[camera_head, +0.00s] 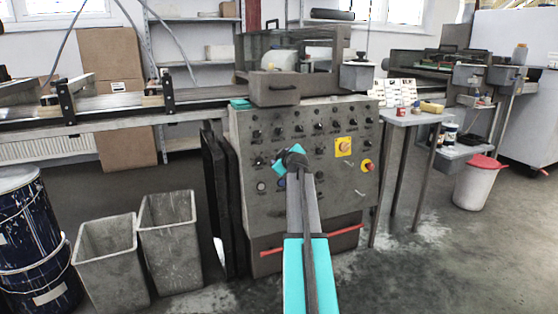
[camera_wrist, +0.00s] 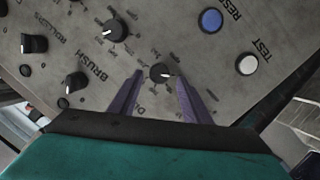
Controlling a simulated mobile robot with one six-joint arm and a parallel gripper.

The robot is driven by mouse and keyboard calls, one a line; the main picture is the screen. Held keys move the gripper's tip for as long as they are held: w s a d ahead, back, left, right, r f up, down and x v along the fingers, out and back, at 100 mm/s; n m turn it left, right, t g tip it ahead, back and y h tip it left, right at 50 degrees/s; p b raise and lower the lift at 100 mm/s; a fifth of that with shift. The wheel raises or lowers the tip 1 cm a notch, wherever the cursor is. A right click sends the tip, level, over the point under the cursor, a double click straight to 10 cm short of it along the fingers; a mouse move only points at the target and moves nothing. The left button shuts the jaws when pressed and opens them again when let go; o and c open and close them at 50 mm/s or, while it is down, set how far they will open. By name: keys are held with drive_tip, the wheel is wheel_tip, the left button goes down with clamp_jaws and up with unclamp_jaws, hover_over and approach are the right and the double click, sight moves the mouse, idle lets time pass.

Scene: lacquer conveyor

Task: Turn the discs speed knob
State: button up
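The grey control panel (camera_head: 335,195) faces me in the head view, with rows of black knobs. In the wrist view a small black knob (camera_wrist: 160,73) with a white pointer mark lies between my gripper's two purple fingertips (camera_wrist: 160,80). Lettering beginning with "D" shows partly beside it; the rest is hidden by the fingers. The fingers are apart, one on each side of the knob, with visible gaps. I cannot tell how deep they reach around it. In the head view my gripper (camera_head: 282,166) is at the panel's lower left and its fingertips are hidden.
In the wrist view, a knob near "BRUSH" (camera_wrist: 115,30), a blue button (camera_wrist: 210,20) and a white button (camera_wrist: 246,64) are close by. A red emergency button (camera_head: 368,166) is at the panel's right. Grey bins (camera_head: 168,245) stand at left, a small table (camera_head: 412,117) at right.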

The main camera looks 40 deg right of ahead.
drive_tip(key=shift+s+d+f, duration=0.1)
drive_tip(key=shift+f, duration=0.05)
drive_tip(key=shift+s, duration=0.1)
drive_tip(key=p+v, duration=0.4)
drive_tip(key=v, duration=0.9)
drive_tip(key=shift+s+r, duration=0.2)
drive_tip(key=shift+r, duration=0.05)
idle(0.6)
drive_tip(key=shift+a, duration=0.25)
